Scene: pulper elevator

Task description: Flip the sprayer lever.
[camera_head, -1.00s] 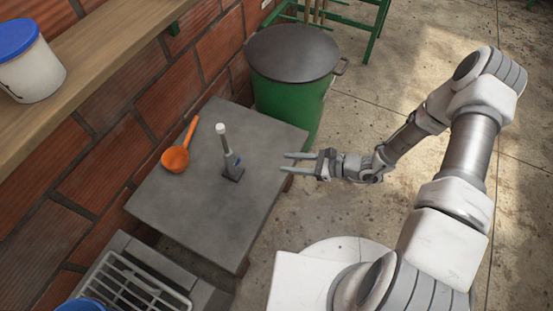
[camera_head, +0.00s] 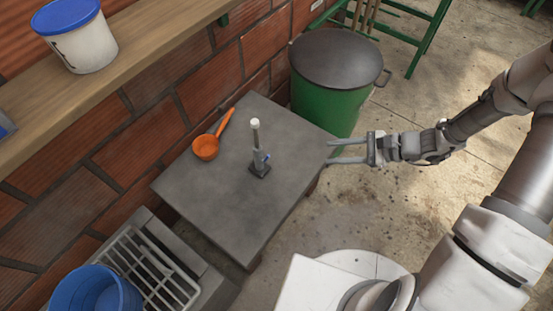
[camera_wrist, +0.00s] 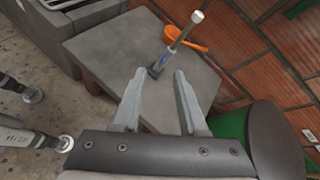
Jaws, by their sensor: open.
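The sprayer lever (camera_head: 257,140) is a grey upright stick with a pale tip. It stands on a small dark base on the grey table, with a blue part low on its side. It also shows in the wrist view (camera_wrist: 183,38), beyond my fingertips. My gripper (camera_head: 330,152) is open and empty at the table's right edge, to the right of the lever and apart from it. In the wrist view my two fingers (camera_wrist: 158,77) point toward the lever's base.
An orange ladle (camera_head: 207,147) lies on the table (camera_head: 215,215) left of the lever. A green barrel with a dark lid (camera_head: 335,62) stands behind the table. A brick wall and wooden shelf with a white bucket (camera_head: 82,42) are left. A blue bucket (camera_head: 98,290) is front left.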

